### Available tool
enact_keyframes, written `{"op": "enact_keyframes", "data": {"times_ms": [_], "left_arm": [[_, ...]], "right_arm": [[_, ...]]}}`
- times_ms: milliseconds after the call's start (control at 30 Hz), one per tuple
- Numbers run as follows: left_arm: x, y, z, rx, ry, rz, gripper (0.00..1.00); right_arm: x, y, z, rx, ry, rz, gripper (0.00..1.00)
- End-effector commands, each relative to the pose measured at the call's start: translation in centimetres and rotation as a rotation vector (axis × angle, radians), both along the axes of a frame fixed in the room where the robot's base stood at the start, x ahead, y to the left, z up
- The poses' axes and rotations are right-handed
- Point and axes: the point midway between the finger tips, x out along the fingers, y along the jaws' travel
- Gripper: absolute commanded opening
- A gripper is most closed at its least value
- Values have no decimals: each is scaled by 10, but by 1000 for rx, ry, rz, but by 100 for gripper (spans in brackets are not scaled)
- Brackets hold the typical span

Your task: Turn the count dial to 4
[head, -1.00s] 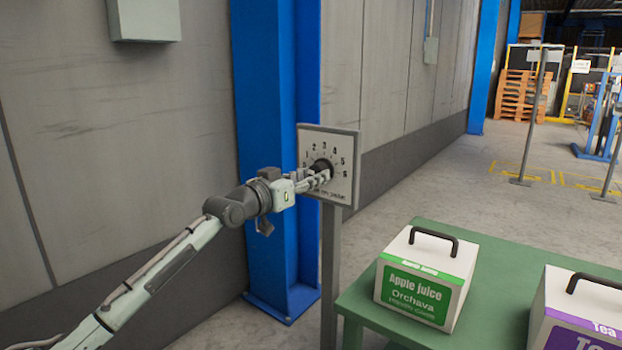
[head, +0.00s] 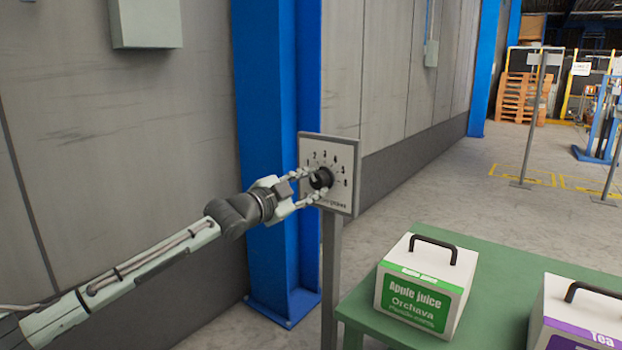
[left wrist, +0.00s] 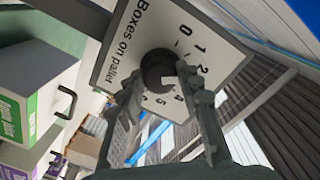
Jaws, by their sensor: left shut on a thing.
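The count dial is a black round knob (head: 321,178) on a white square panel (head: 345,150) with a ring of numbers, mounted on a grey post. In the left wrist view the knob (left wrist: 157,66) sits on the panel (left wrist: 140,30), which reads "Boxes on pallet". My left gripper (head: 313,184) is shut on the knob, one finger above and one below it in the head view. A pale mark shows on the knob in the left wrist view, beside a finger. I cannot tell which number it points to; a finger hides part of the scale. My right gripper is not in view.
A blue column (head: 273,250) stands right behind the panel. A green table (head: 490,270) at the lower right holds an Apple juice box (head: 424,285) and a Tea box (head: 585,315), both with black handles. The floor beyond the table is open.

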Motion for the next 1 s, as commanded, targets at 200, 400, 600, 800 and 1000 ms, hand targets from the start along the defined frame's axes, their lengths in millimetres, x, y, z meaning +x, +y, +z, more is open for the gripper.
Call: {"op": "enact_keyframes", "data": {"times_ms": [200,400,600,800,1000], "left_arm": [[0,1,4,168,-119,1,6],[0,1,3,320,-231,0,6],[0,0,3,475,-343,-1,6],[0,0,2,621,-450,0,6],[0,0,2,747,-542,0,6]], "right_arm": [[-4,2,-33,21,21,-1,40],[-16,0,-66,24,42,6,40],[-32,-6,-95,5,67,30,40],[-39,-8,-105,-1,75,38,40],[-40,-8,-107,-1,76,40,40]]}}
